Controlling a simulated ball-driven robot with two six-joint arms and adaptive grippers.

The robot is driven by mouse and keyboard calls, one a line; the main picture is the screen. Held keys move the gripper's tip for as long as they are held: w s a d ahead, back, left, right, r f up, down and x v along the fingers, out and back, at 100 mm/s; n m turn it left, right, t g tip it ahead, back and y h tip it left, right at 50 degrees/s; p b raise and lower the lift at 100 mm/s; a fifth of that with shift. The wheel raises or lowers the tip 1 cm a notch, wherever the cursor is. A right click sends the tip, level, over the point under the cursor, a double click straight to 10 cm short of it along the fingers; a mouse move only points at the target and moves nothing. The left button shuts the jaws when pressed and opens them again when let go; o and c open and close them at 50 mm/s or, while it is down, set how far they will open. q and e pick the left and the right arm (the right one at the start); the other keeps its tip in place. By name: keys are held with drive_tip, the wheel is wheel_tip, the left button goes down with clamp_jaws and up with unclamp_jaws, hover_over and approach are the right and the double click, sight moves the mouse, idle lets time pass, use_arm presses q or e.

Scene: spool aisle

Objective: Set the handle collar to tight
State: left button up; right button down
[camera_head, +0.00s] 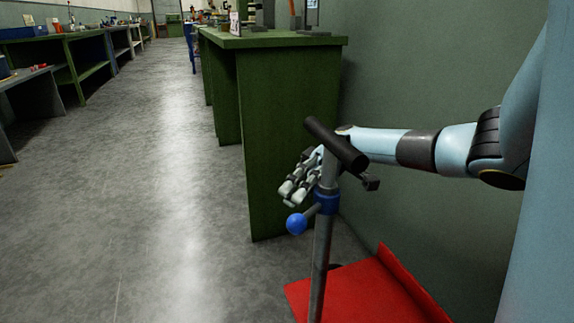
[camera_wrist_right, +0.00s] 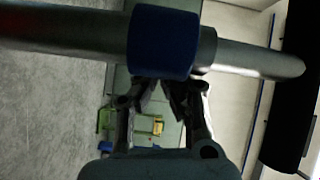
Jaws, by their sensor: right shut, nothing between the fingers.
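A grey upright pole (camera_head: 321,260) carries a black T-shaped grip (camera_head: 336,144) on top. A blue collar (camera_head: 327,201) sits around the pole below the grip, with a short lever ending in a blue ball knob (camera_head: 296,224) pointing left. My right gripper (camera_head: 290,192) is shut and empty, beside the pole at about collar height. In the right wrist view its fingertips (camera_wrist_right: 165,84) lie at the edge of the blue collar (camera_wrist_right: 163,42); I cannot tell whether they touch. The ball knob does not show there. My left gripper is not in view.
The pole rises by a red platform (camera_head: 365,294) with a raised edge at its right. A green workbench (camera_head: 290,140) stands close behind, against a green wall. More benches (camera_head: 70,65) line the left side. The grey floor (camera_head: 150,210) between them is clear.

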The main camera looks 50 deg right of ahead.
drive_tip(key=shift+w+d+r, duration=0.1)
drive_tip(key=shift+w+d, duration=0.05)
drive_tip(key=shift+d, duration=2.05)
